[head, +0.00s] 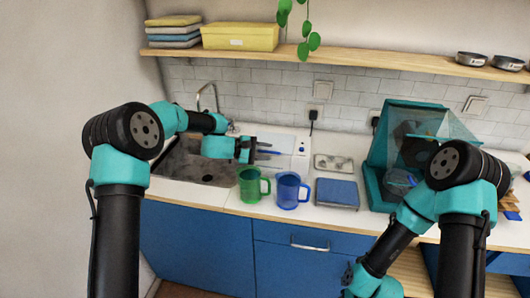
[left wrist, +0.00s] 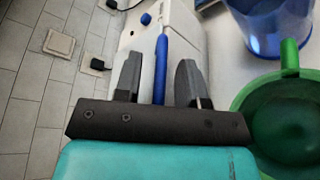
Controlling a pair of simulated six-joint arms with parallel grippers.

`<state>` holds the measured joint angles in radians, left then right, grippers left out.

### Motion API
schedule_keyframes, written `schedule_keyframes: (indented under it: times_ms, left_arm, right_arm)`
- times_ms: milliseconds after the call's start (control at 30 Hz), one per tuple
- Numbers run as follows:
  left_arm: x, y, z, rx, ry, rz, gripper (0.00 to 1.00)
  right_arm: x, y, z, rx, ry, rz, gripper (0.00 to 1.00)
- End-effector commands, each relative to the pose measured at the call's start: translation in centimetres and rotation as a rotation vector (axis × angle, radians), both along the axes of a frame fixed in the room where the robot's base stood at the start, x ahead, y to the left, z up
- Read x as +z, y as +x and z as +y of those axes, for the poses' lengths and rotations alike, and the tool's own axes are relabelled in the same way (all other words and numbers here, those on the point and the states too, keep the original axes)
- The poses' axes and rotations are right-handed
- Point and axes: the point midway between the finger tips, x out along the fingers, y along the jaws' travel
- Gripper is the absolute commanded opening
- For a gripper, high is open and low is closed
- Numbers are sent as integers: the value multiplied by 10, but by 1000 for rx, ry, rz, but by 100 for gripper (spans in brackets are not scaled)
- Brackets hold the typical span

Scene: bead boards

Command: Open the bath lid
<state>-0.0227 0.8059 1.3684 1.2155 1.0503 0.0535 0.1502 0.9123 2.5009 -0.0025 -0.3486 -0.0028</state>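The bath is a white box (head: 301,150) at the back of the counter with a blue knob on its right end panel; it also shows in the left wrist view (left wrist: 183,35). Its lid looks closed. A blue bar-like handle (left wrist: 161,65) runs along the lid. My left gripper (head: 269,151) is over the bath's left part. In the left wrist view its fingers (left wrist: 158,73) are open, one on each side of the blue handle, with gaps showing. My right arm's wrist (head: 372,283) hangs low at the front; its fingers are not clearly visible.
A green mug (head: 251,190) and a blue mug (head: 286,192) stand in front of the bath. A sink (head: 190,165) is at left. A blue-topped box (head: 337,194), a metal tray (head: 333,163) and a teal case (head: 377,160) stand at right. A shelf (head: 370,60) runs above.

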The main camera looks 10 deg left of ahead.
Motion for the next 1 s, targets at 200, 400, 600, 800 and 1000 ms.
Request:
schedule_keyframes:
  times_ms: [200, 400, 600, 800, 1000]
  left_arm:
    - [0, 0, 0, 0, 0, 0, 31]
    - [0, 0, 0, 0, 0, 0, 12]
    - [0, 0, 0, 0, 0, 0, 0]
    - [0, 0, 0, 0, 0, -1, 0]
    - [1, 0, 0, -1, 1, 2, 0]
  right_arm:
    - [0, 0, 0, 0, 0, 0, 43]
    - [0, 0, 0, 0, 0, 0, 43]
    - [0, 0, 0, 0, 0, 0, 43]
    - [0, 0, 0, 0, 0, 0, 43]
    - [0, 0, 0, 0, 0, 0, 43]
